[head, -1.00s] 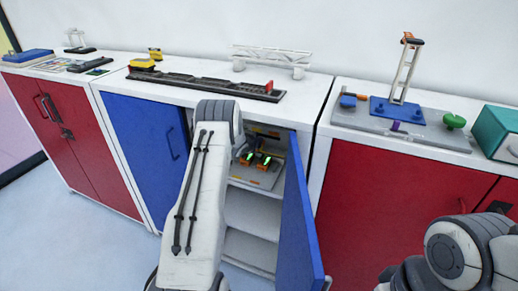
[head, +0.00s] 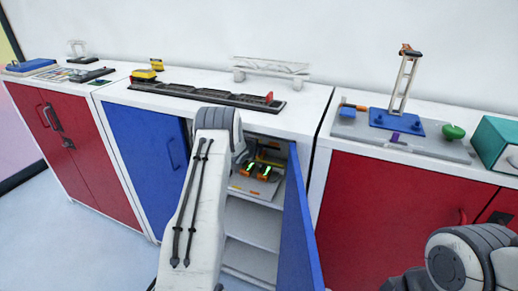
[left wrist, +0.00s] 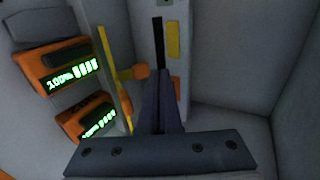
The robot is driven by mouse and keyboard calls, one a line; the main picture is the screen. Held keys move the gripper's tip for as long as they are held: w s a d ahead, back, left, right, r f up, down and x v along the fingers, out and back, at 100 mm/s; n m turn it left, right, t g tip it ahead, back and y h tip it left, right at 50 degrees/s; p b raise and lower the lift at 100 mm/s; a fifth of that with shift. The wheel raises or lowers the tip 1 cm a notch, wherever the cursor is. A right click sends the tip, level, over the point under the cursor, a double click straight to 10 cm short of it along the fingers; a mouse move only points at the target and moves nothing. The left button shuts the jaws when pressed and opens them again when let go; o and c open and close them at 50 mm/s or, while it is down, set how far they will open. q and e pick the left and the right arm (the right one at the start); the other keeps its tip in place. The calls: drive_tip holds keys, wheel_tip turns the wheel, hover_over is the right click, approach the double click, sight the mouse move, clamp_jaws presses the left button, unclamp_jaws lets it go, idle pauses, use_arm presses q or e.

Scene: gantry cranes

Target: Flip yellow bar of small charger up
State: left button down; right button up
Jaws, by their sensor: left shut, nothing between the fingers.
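The charger stands on the upper shelf inside the open blue cabinet. Two orange units with green lit displays (head: 257,171) show there in the head view, and larger in the left wrist view (left wrist: 72,75). A thin yellow bar (left wrist: 112,75) runs beside them, with an orange piece near its middle. Another short yellow piece (left wrist: 173,40) lies to its right. I cannot tell which belongs to the small charger. My left gripper (left wrist: 161,85) is shut and empty, right of the thin bar; contact is unclear. In the head view my arm hides it. My right gripper is outside the frames.
The open blue door (head: 301,225) stands right of my left arm; the other blue door (head: 146,160) is beside it on the left. Cabinet walls (left wrist: 285,70) close in on the right in the wrist view. A track and a white gantry (head: 270,67) stand on top.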

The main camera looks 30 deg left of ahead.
use_arm(q)
drive_tip(key=shift+s, duration=0.1)
drive_tip(key=b+v, duration=0.1)
drive_tip(key=v, duration=0.9)
drive_tip(key=shift+b, duration=0.3)
drive_tip(key=shift+s, duration=0.2)
